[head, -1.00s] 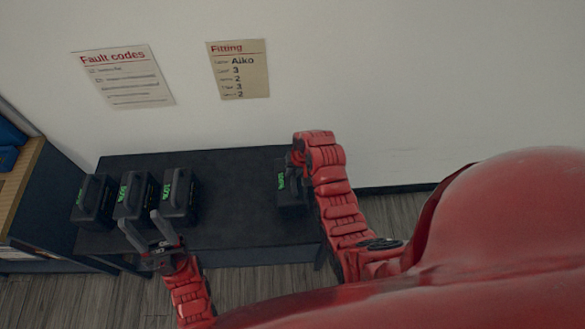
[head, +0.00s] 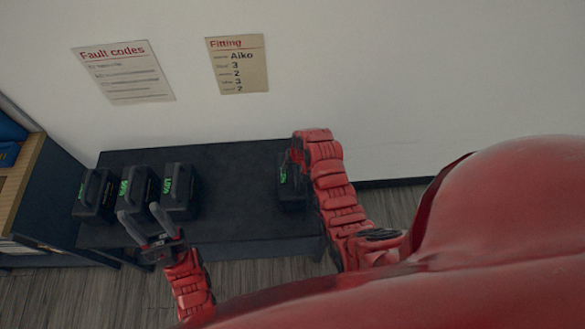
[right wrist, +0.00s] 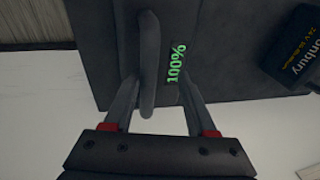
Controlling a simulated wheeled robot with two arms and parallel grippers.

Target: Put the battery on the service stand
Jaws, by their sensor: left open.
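A dark battery (head: 290,190) with a green display stands at the right end of a black table, partly hidden by my right arm. In the right wrist view its top shows a raised handle (right wrist: 149,60) and a green "100%" readout. My right gripper (right wrist: 157,88) is open, with one finger on each side of the handle and a gap visible at the right finger. Three similar batteries stand at the table's left: left (head: 92,197), middle (head: 138,195) and right (head: 180,195). My left gripper (head: 141,213) is open and empty, in front of them. I cannot identify a service stand.
The black table (head: 235,185) is bare between the two battery groups. A wooden-topped shelf unit (head: 22,180) is at the left. A "Fault codes" sheet (head: 124,75) and a "Fitting" sheet (head: 237,66) hang on the wall. Another battery (right wrist: 295,50) shows in the right wrist view.

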